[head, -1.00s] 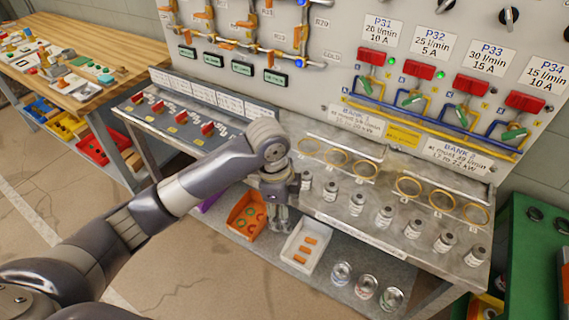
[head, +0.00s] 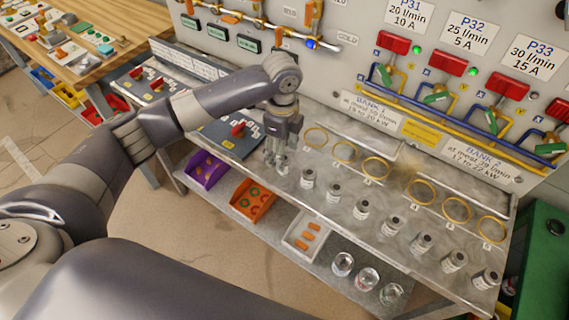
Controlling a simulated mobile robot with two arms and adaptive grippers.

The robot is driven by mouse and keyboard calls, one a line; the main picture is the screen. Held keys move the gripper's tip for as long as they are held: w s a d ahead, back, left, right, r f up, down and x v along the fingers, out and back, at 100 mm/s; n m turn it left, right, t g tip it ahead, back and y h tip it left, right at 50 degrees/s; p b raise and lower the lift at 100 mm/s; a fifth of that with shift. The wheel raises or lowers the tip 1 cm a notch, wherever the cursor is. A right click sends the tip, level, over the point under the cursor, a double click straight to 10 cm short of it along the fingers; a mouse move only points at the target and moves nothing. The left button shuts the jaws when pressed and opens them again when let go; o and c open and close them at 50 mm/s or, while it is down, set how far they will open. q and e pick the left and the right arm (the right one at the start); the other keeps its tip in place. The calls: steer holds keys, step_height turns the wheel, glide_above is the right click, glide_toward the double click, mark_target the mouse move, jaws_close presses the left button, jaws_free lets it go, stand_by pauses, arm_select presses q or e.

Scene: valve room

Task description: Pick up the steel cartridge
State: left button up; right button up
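Several small cylindrical cartridges with pale labels stand upright in a slanting row on the grey bench top (head: 335,235). They look alike, so I cannot tell which one is the steel cartridge. My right gripper is not in view.
Yellow rings (head: 376,168) lie behind the cartridges, below the valve panel (head: 430,25). The lower shelf holds a purple bin (head: 205,170), an orange bin (head: 252,201), a white tray (head: 290,244) and glass jars (head: 367,279). A green cabinet (head: 540,260) stands at right.

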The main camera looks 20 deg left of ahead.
arm_select(q)
steer(key=shift+w+d+f+p, duration=0.15)
steer(key=shift+f+p, duration=0.45)
steer(key=shift+f, duration=1.6)
steer(key=shift+d, duration=0.1)
jaws_close()
steer(key=shift+r, duration=0.1)
